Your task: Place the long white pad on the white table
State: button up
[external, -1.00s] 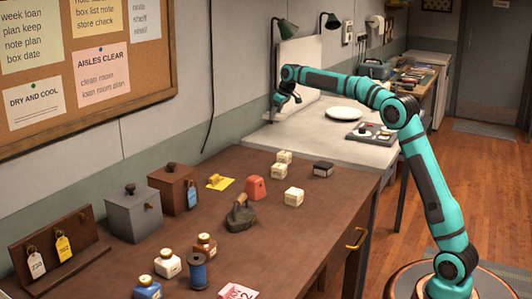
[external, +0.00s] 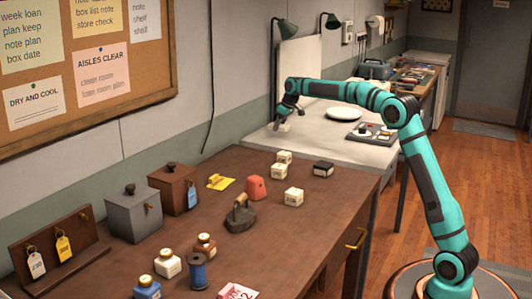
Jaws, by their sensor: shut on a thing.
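My gripper (external: 282,121) is over the left part of the white table (external: 318,148), pointing down. It is shut on a small pale thing (external: 284,127), which appears to be the long white pad. The gripper's fingers hide part of it, so its full length does not show. The pad is at or just above the tabletop; I cannot tell whether it touches.
A white plate (external: 344,114) and a grey tray (external: 358,139) with small items lie right of my gripper. A white panel (external: 303,68) stands behind. Two green lamps (external: 285,27) are above. The brown table (external: 300,225) in front holds boxes, blocks and bottles.

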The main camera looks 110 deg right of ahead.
aim_at(280, 131)
jog(key=shift+f, duration=1.9)
jog(key=shift+f, duration=0.15)
jog(key=o, duration=0.9)
jog(key=shift+o, duration=0.2)
jog(key=v, duration=1.2)
jog(key=shift+r, duration=0.2)
